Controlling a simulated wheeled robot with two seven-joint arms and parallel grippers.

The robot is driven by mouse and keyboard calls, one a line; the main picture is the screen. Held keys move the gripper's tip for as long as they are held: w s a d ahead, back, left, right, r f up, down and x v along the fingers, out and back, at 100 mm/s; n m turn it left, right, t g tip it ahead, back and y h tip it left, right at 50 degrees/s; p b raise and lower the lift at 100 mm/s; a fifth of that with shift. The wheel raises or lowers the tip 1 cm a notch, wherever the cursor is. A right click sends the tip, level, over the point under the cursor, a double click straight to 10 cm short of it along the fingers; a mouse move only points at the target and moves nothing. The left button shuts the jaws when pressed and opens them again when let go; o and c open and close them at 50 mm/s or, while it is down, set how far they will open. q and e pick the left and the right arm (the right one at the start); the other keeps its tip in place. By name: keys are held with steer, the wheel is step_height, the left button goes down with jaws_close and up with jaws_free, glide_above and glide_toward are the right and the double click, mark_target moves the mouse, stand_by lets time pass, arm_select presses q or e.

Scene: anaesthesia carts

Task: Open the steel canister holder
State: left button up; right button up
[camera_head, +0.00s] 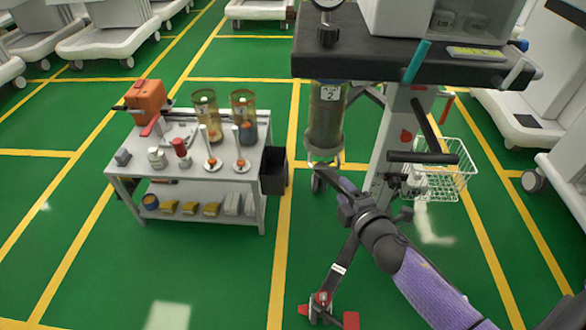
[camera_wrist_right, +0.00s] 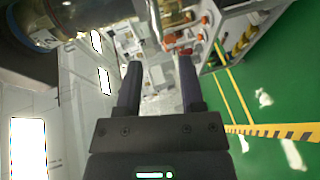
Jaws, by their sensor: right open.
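The canister holder (camera_head: 326,112) hangs upright under the dark top of the anaesthesia cart. It holds a cloudy, yellowish-grey canister with a label reading 2 and has a grey metal lower end. In the right wrist view, part of a dark rounded body with a 2 label (camera_wrist_right: 45,40) shows at the upper left. My right gripper (camera_head: 322,165) is just below the holder's lower end in the head view. Its two dark fingers (camera_wrist_right: 160,85) are apart with nothing between them. Whether a finger touches the holder cannot be told. My left gripper is not in view.
A grey trolley (camera_head: 190,185) to the left carries clear canisters, an orange box (camera_head: 146,101) and small bottles. A black bin (camera_head: 273,171) hangs on its right side. The cart's post (camera_head: 392,135) and a white wire basket (camera_head: 440,170) stand right of the holder. Green floor lies in front.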

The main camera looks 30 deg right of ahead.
mark_target(324, 168)
steer(key=b+x, duration=0.4)
steer(key=x, duration=0.6)
steer(key=shift+a+b, duration=0.1)
steer(key=shift+b, duration=0.2)
steer(key=shift+w+r, duration=0.1)
steer(key=shift+w, duration=0.05)
steer(key=c, duration=0.4)
steer(key=shift+c, duration=1.3)
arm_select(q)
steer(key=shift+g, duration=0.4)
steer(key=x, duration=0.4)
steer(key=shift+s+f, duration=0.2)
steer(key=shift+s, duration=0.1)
arm_select(e)
jaws_close()
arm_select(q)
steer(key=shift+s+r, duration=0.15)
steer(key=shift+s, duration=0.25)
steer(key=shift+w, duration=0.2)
